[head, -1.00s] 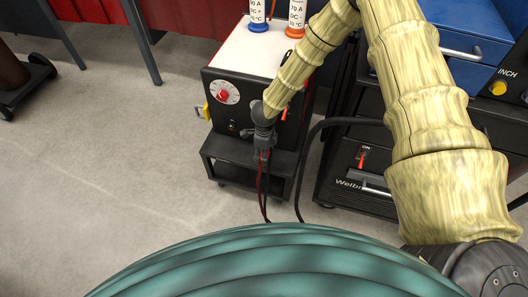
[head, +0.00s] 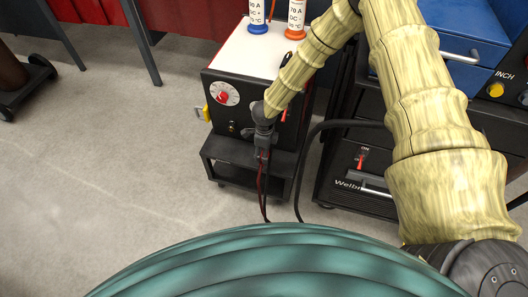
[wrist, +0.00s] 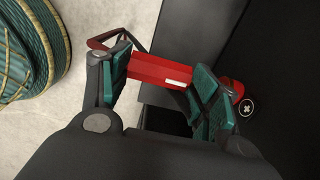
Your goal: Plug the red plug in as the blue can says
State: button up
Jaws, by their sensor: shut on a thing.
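My gripper (wrist: 165,85) is shut on the red plug (wrist: 160,72), a red block held between its teal finger pads. In the head view my gripper (head: 263,152) is low in front of the black machine's face, and my wrist hides part of that face. The black machine (head: 240,112) has a white top, a dial with a red knob (head: 222,96) and a small round fitting (head: 232,127). The blue can (head: 258,14), white with a blue base, stands on top; its label is cut off, with "DC" and "+" legible. A red round part (wrist: 237,90) shows beside my right finger; whether the plug touches anything is unclear.
An orange-based can (head: 296,16) stands beside the blue one. A yellow part (head: 202,113) sticks out from the machine's left side. A black cabinet (head: 345,185) with a red switch and a thick black cable stands to the right.

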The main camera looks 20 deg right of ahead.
jog(key=shift+w+d+p, duration=0.45)
jog(key=shift+w+d, duration=0.2)
jog(key=shift+w, duration=0.35)
jog(key=o, duration=1.2)
jog(key=shift+s+a+f+b, duration=0.1)
jog(key=shift+s+a+b, duration=0.4)
jog(key=shift+s, duration=0.2)
jog(key=shift+s+a+f+b, duration=0.1)
jog(key=shift+s+a+b, duration=0.3)
jog(key=shift+s, duration=0.25)
jog(key=shift+b, duration=0.9)
jog(key=s+a+b, duration=0.1)
jog(key=b, duration=0.1)
jog(key=s+a+b, duration=0.1)
jog(key=s+b, duration=0.1)
jog(key=s+a+b, duration=0.1)
jog(key=s+b, duration=0.1)
jog(key=shift+r, duration=0.15)
